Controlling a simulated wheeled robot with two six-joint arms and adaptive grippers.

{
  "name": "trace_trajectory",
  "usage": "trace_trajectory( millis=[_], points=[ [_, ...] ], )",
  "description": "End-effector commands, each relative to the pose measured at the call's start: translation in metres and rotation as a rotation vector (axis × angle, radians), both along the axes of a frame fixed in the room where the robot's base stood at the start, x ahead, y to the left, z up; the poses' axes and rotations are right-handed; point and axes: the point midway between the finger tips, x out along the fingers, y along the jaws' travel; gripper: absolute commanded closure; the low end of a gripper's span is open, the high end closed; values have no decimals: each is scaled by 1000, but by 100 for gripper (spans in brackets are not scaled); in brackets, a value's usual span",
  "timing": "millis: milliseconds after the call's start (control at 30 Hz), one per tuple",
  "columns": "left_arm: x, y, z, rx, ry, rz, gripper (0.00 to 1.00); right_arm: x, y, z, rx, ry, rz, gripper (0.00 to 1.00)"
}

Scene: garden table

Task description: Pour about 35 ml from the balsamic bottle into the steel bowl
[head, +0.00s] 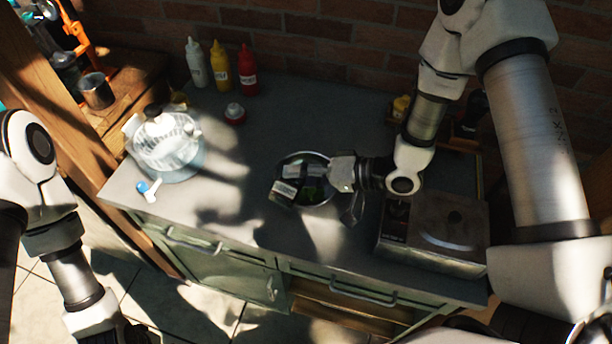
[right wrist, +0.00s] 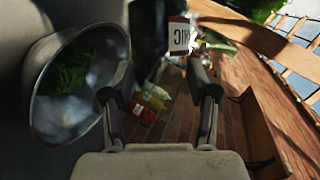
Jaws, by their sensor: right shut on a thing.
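The steel bowl (head: 326,202) stands on the grey counter, with green leaves inside. It also shows at the left in the right wrist view (right wrist: 40,112). The balsamic bottle (head: 284,191) is dark with a pale label and is tilted over the bowl in the head view. In the right wrist view the bottle (right wrist: 180,36) shows its label between my fingers. My right gripper (head: 305,172) is shut on the bottle, above the bowl. The bottle's mouth and any stream are too dark to make out. My left arm is at the lower left, its fingers out of frame.
A salad spinner (head: 168,150) stands at the left, with a blue-and-white utensil (head: 149,189) near it. White (head: 195,64), yellow (head: 220,66) and red (head: 247,72) squeeze bottles stand by the brick wall. A metal appliance (head: 440,235) is right of the bowl.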

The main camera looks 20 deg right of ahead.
Motion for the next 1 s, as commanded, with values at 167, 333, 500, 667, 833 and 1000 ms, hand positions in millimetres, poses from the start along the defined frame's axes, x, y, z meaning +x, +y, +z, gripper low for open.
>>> trace_trajectory(
  millis=[167, 333, 500, 667, 833, 1000],
  points=[
    [0, 0, -3, 0, 0, 0, 51, 0, 0, -3, 43, 41, 1, 88],
    [0, 0, -4, 0, 0, 0, 51, 0, 0, -4, 70, 68, 0, 88],
    [0, 0, -4, 0, 0, 0, 51, 0, 0, -5, 89, 86, 1, 88],
    [0, 0, -4, 0, 0, 0, 51, 0, 0, -6, 102, 99, 1, 88],
    [0, 0, -3, 0, 0, 0, 51, 0, 0, -7, 120, 116, 2, 88],
    [0, 0, -3, 0, 0, 0, 51, -1, 1, -8, 141, 135, 2, 88]
  ],
)
